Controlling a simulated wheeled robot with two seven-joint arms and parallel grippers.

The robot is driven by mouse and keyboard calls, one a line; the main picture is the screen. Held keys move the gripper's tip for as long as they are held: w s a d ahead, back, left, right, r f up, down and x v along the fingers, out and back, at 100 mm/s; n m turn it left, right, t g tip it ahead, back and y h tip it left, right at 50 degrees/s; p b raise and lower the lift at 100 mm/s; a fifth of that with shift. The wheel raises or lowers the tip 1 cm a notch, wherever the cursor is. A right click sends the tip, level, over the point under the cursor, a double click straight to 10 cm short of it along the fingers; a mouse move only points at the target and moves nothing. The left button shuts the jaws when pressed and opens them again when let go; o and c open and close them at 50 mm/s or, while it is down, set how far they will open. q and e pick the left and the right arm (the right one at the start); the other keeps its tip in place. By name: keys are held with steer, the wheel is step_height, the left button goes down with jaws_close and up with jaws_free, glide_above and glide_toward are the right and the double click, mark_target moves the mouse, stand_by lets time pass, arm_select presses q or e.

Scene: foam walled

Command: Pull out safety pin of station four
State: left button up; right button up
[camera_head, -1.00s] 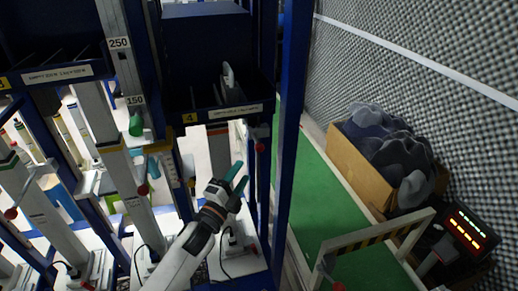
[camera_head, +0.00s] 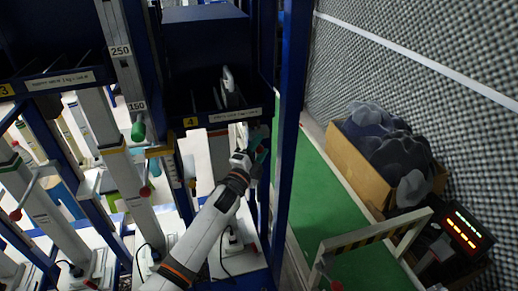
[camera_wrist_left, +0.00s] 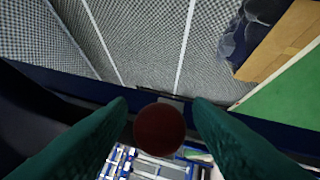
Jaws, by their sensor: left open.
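Station four (camera_head: 228,117) is the blue bay with the yellow "4" label in the middle of the head view. My left gripper (camera_head: 262,147) reaches up to the right end of its front edge, by the blue upright. In the wrist view the dark red ball knob of the safety pin (camera_wrist_left: 159,129) sits between the two green fingers of my left gripper (camera_wrist_left: 160,112). The fingers are open, one on each side of the knob, with no clear contact. In the head view the gripper hides the knob, and the pin's shaft is hidden. My right gripper is not in view.
Station three (camera_head: 60,80) is to the left, with other red-knobbed levers (camera_head: 145,191) below. A blue upright (camera_head: 287,130) stands close to the right of my gripper. A cardboard box of dark foam (camera_head: 360,168) and a striped barrier (camera_head: 362,240) stand on the green floor.

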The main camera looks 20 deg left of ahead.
arm_select(q)
jaws_close()
steer(key=s, duration=0.1)
steer(key=s+d, duration=0.1)
steer(key=s+d+p, duration=0.1)
steer(key=shift+s+d, duration=0.25)
steer(key=shift+s, duration=0.15)
jaws_free()
steer(key=shift+s+f, duration=0.1)
